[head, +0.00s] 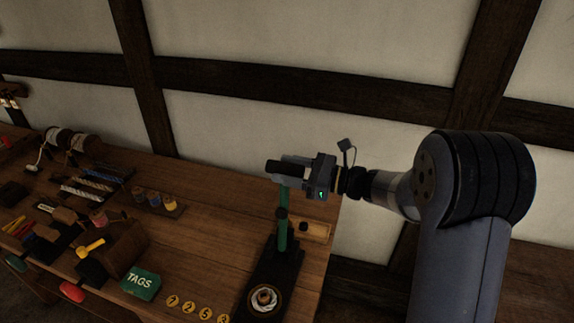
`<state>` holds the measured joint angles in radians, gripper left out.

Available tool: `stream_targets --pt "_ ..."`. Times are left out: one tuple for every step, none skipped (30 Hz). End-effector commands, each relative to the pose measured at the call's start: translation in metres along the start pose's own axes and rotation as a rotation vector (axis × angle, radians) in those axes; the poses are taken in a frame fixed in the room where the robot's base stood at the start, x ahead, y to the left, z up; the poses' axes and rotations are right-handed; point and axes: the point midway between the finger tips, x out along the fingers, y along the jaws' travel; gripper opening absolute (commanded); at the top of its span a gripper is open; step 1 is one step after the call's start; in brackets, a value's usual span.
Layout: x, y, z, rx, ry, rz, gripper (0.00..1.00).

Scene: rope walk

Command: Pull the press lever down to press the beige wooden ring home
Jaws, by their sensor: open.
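The press stands near the right end of the wooden bench, with a green column (283,230) on a dark base (263,272). A pale ring-shaped piece (264,298) sits on the round seat at the front of the base; I cannot tell how deep it sits. My gripper (278,173) is open at the top of the column, its jaws pointing left. A dark cylindrical end, perhaps the lever's grip, shows at the jaws. The gripper hides most of the press head and lever, and I cannot tell whether the jaws touch it.
A green TAGS box (141,283) and several numbered yellow discs (188,308) lie left of the press. A small wooden block (313,231) is right of the column. Small pots (154,199), spools and tools crowd the left. The wall stands close behind.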

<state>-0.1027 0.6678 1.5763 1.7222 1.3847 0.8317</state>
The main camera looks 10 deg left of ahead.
Motion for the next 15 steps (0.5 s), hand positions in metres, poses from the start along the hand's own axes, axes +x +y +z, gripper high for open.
stream_targets --pt "0.0029 0.0003 0.0005 0.000 0.001 0.001 0.52" --pt "0.0037 0.0002 0.0003 0.000 0.001 0.001 0.52" --pt "0.0044 0.0001 0.0000 0.000 0.001 0.000 0.52" --pt "0.0046 0.0001 -0.0001 0.000 0.001 0.000 0.52" --pt "0.0047 0.0001 -0.0002 0.000 0.001 0.000 0.52" --pt "0.0047 0.0000 -0.0003 0.000 0.001 -0.001 0.52" --pt "0.0046 0.0000 -0.0004 0.000 0.001 -0.001 0.52" --pt "0.0046 0.0000 -0.0004 0.000 0.001 -0.001 0.52" --pt "0.0045 0.0000 -0.0004 0.000 0.001 -0.001 0.52" --pt "0.0045 0.0000 -0.0004 0.000 0.001 -0.001 0.52" --pt "0.0044 0.0001 -0.0004 0.000 0.001 0.000 0.50" --pt "0.0044 0.0001 -0.0004 0.000 0.001 0.000 0.47" --pt "0.0044 0.0001 -0.0004 0.000 0.001 0.000 0.44" --pt "0.0043 0.0001 -0.0004 0.000 0.001 0.000 0.42" --pt "0.0043 0.0001 -0.0004 0.000 0.001 0.000 0.38"
